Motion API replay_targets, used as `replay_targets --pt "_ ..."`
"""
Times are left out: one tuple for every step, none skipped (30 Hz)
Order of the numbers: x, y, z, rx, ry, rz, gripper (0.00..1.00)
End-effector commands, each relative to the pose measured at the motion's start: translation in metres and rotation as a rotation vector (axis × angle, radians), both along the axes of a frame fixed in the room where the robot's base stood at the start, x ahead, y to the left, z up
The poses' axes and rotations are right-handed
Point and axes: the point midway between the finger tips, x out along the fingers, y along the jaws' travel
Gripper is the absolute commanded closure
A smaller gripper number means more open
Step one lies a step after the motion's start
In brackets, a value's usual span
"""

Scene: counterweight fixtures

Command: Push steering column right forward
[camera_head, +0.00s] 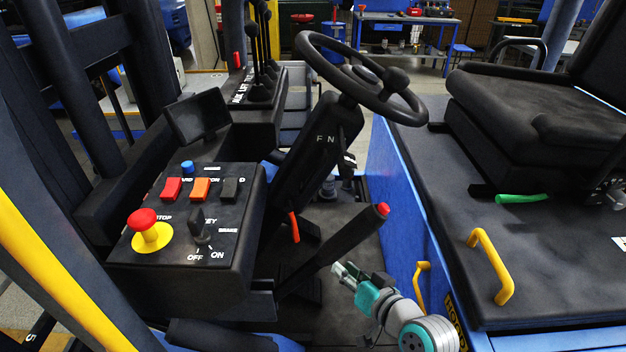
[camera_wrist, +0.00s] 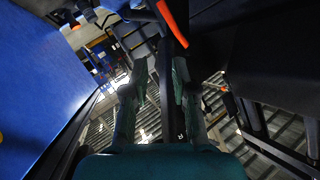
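The steering column (camera_head: 318,150) is a dark tilted post marked F and N. It carries the black steering wheel (camera_head: 360,75) with a knob. A small orange lever (camera_head: 294,227) sits near the column's lower part, and an orange lever also shows at the top of the wrist view (camera_wrist: 172,22). My teal and grey gripper (camera_head: 348,274) is low in front of the column, beside the red-tipped black lever. In the wrist view its two fingers (camera_wrist: 160,75) stand apart. A dark bar shows between or beyond them; I cannot tell whether they touch it.
The red-tipped brake lever (camera_head: 340,245) rises between my gripper and the column. The control console (camera_head: 185,225) is at left. The seat (camera_head: 540,110) and blue side panel (camera_head: 395,210) with yellow handles are at right. Dark floor is open below the column.

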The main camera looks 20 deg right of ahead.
Motion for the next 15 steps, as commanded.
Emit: replay_targets --pt "0.013 -0.003 0.016 0.003 -0.010 0.017 0.73" --pt "0.019 -0.004 0.023 0.005 -0.009 0.029 0.73" --pt "0.027 -0.005 0.032 0.006 -0.009 0.046 0.73" --pt "0.032 -0.006 0.040 0.008 -0.009 0.060 0.73" --pt "0.037 -0.007 0.048 0.007 -0.010 0.073 0.73" --pt "0.044 -0.008 0.059 0.007 -0.011 0.091 0.73" --pt "0.048 -0.009 0.067 0.005 -0.011 0.104 0.73" --pt "0.052 -0.010 0.075 0.003 -0.011 0.117 0.73" --pt "0.058 -0.012 0.086 0.000 -0.010 0.136 0.73" --pt "0.061 -0.013 0.094 -0.004 -0.011 0.149 0.73" --pt "0.065 -0.014 0.103 -0.007 -0.011 0.164 0.73" --pt "0.069 -0.016 0.114 -0.014 -0.010 0.181 0.73" --pt "0.071 -0.017 0.122 -0.020 -0.009 0.195 0.73" --pt "0.074 -0.018 0.130 -0.025 -0.008 0.208 0.73" --pt "0.076 -0.019 0.140 -0.033 -0.007 0.223 0.73"
